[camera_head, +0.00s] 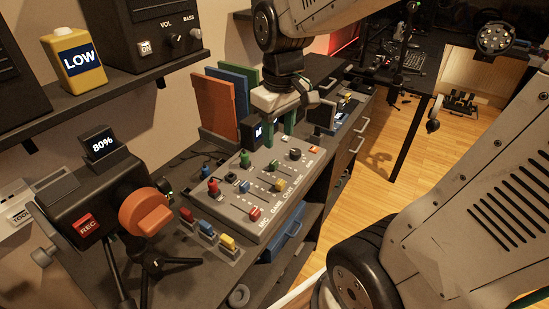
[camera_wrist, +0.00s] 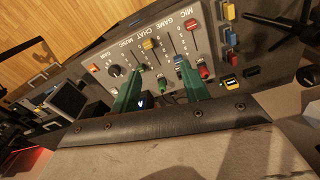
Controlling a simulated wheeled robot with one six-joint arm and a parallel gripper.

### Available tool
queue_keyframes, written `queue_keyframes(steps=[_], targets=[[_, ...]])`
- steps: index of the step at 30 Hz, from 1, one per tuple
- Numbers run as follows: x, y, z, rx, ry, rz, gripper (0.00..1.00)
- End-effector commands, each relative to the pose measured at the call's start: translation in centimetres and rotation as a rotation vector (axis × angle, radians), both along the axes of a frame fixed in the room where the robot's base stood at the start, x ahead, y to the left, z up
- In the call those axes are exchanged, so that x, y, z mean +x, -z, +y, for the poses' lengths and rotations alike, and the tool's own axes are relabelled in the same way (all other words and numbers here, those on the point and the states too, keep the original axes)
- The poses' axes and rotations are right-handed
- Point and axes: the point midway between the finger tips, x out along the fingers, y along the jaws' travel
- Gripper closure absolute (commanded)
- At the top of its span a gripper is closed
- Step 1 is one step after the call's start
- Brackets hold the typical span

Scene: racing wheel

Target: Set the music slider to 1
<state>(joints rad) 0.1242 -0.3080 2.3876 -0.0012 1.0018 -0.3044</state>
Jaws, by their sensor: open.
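The mixer panel (camera_head: 240,203) lies on the desk, with slots labelled MIC, GAME, CHAT and MUSIC. The music slider's small green cap (camera_head: 274,166) sits toward the panel's far end, away from the label edge; in the wrist view it (camera_wrist: 139,68) is close to the left fingertip. The chat slider has a yellow cap (camera_head: 279,185) and the mic slider a red cap (camera_head: 255,213). My gripper (camera_head: 280,142) has green fingers, open and pointing down over the panel's far part; it also shows in the wrist view (camera_wrist: 161,70). Contact with the music cap cannot be told.
A small display (camera_head: 250,132) is partly hidden behind my fingers. Coloured buttons (camera_head: 208,232) and a camera with an orange lens (camera_head: 146,211) stand left. A gain dial (camera_head: 295,154) is right.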

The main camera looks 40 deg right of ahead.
Motion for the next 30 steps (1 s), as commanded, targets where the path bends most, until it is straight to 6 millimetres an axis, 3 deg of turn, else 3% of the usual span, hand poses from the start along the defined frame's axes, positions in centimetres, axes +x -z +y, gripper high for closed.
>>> queue_keyframes(steps=[3, 6, 12, 20, 30], targets=[[4.4, 3.3, -2.1, 0.0, -0.059, 0.03, 0.55], [7.3, 6.1, -3.6, 0.0, -0.11, 0.042, 0.55], [10.9, 10.6, -5.9, 0.002, -0.182, 0.058, 0.55], [11.9, 13.3, -6.6, 0.003, -0.21, 0.063, 0.55], [11.9, 18.5, -6.5, 0.004, -0.209, 0.064, 0.55]])
